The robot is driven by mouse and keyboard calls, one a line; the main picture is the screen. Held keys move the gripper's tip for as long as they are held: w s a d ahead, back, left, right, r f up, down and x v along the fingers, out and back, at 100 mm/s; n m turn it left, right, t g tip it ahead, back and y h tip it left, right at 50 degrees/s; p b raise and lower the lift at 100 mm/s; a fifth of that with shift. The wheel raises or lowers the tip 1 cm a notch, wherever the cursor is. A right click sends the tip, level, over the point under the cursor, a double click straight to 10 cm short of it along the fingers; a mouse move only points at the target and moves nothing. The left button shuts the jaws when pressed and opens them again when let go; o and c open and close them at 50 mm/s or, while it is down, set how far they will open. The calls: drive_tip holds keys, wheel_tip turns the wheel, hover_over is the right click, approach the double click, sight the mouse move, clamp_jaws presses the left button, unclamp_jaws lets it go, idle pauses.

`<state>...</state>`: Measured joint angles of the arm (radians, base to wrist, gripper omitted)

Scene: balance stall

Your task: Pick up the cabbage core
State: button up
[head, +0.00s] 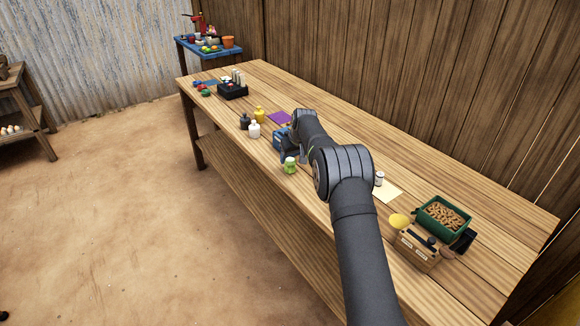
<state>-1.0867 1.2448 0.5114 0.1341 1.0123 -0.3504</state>
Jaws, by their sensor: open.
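A small light-green thing with a pale top, which may be the cabbage core (290,166), is near the front edge of the wooden table. It is too small here to be sure what it is. My gripper (287,154) is at the end of my dark arm, close above and behind the green thing in this view. It is open, and I see nothing held in it. The fingers are small and partly hidden, so I cannot tell whether they touch the green thing.
A black box (232,91) is at the far end. A green crate (443,217) and a cardboard box (417,248) stand at the right.

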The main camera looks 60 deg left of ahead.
sight(291, 161)
drive_tip(key=shift+x, duration=2.65)
drive_tip(key=shift+r, duration=0.1)
drive_tip(key=c, duration=1)
